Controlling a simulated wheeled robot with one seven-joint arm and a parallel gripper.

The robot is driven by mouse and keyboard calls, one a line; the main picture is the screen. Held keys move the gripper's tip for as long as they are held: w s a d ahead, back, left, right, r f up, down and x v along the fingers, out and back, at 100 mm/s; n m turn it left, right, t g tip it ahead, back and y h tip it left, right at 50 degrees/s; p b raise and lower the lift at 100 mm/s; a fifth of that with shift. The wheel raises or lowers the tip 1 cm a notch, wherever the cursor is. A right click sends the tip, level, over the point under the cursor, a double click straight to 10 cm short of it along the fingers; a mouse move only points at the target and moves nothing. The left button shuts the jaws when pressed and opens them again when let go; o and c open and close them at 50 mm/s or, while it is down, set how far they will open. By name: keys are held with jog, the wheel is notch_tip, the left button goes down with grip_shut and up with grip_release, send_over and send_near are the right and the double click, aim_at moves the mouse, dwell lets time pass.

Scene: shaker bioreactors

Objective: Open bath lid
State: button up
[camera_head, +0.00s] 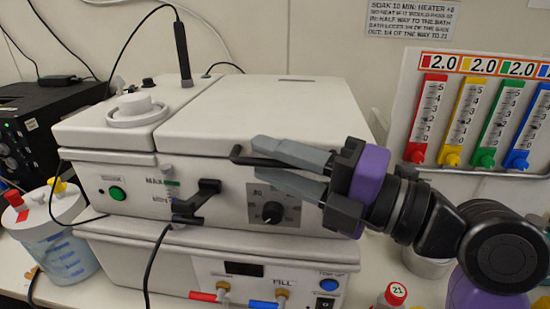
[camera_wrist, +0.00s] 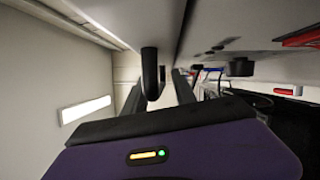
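The bath lid (camera_head: 265,108) is a white, wide cover lying shut on the white bath unit (camera_head: 225,205) in the head view. A black bar handle (camera_head: 243,157) sticks out from the lid's front. My gripper (camera_head: 258,158) comes in from the right with its two grey fingers apart, one above and one below the handle in the picture. In the wrist view the rounded black handle (camera_wrist: 150,72) shows between the two dark fingers (camera_wrist: 158,92), with visible gaps beside it. I see no clear grip on it.
A black latch-like bracket (camera_head: 197,202) and a dial (camera_head: 271,212) are on the bath front. A probe (camera_head: 182,50) stands on the left top. A blue-white jug (camera_head: 55,238) is at left; a red-capped bottle (camera_head: 393,294) and a coloured gauge board (camera_head: 475,115) are at right.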

grip_shut()
dwell(1.3)
